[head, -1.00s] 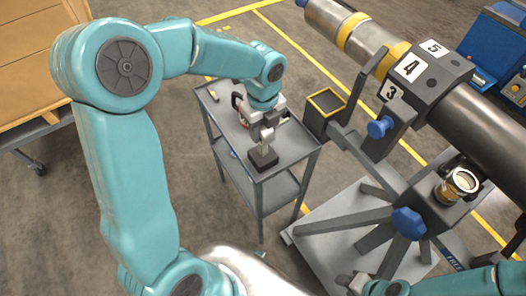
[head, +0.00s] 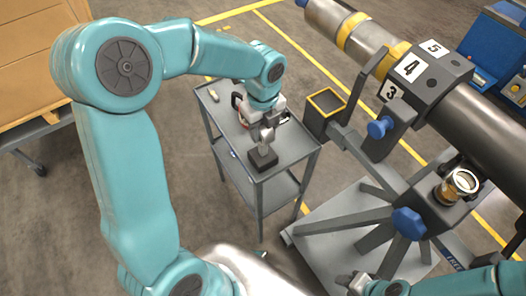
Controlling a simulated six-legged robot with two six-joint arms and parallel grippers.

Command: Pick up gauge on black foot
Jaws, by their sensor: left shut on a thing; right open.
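The gauge's black foot (head: 263,158) is a dark block on the top of the grey cart, near its front edge. The gauge's upper part is mostly hidden by my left gripper (head: 264,134). That gripper reaches down from above and is shut on the gauge just over the foot. The foot looks upright and at the cart top; I cannot tell whether it touches. My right gripper (head: 366,285) is at the bottom edge of the view, away from the cart, and is open; its fingers show only partly.
The rotor stand (head: 345,238) with a long dark shaft stands close on the right. A box-shaped holder (head: 326,103) sits beside the cart.

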